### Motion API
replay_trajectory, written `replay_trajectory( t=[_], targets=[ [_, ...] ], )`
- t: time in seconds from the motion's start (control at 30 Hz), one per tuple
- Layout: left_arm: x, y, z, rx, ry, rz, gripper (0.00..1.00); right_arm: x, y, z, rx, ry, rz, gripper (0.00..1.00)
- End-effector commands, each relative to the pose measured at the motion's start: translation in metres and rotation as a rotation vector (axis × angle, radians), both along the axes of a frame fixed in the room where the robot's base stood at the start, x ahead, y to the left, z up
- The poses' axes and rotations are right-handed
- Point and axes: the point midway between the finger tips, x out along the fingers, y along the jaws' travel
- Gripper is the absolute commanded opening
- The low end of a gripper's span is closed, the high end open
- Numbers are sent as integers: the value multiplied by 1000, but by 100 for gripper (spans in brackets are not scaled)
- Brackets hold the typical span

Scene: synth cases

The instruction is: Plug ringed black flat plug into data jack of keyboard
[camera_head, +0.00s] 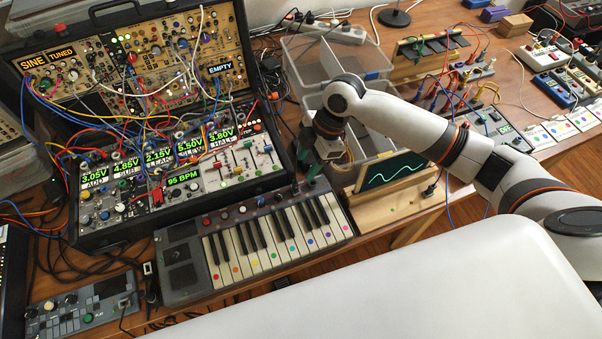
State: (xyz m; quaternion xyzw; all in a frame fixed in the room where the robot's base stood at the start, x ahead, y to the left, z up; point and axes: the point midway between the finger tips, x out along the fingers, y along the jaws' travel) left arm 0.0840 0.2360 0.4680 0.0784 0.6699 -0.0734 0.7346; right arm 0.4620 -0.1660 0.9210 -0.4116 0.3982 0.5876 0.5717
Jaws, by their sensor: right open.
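The keyboard (262,243) lies at the table's front edge, below the synth case, with coloured dots on its white keys. Its data jack is too small to make out. My right gripper (314,168) points down just behind the keyboard's right end, beside the case's right edge. It is open, and its fingertips are small and partly lost against dark things. I cannot pick out the ringed black flat plug; cables lie close to the gripper and near the keyboard's left end. My left gripper is out of view.
The synth case (160,150) with many patch cables stands behind the keyboard. A clear divided bin (300,75) and a wooden stand with a waveform screen (392,172) flank my right arm. A small grey controller (85,305) lies front left. Cables clutter the table.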

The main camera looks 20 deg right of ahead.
Motion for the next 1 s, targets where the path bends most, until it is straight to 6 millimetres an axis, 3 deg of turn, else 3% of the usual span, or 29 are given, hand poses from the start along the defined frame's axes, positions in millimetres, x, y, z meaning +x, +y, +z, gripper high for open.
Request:
replay_trajectory(
  t=[0.1, 0.3, 1.0],
  targets=[
    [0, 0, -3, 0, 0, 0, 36, 1, -8, 20, 0, -4, 0, 44],
    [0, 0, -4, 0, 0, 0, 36, 0, -14, 37, 0, -1, 1, 44],
    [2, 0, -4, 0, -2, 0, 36, 0, -14, 39, 0, 1, 0, 44]
  ],
)
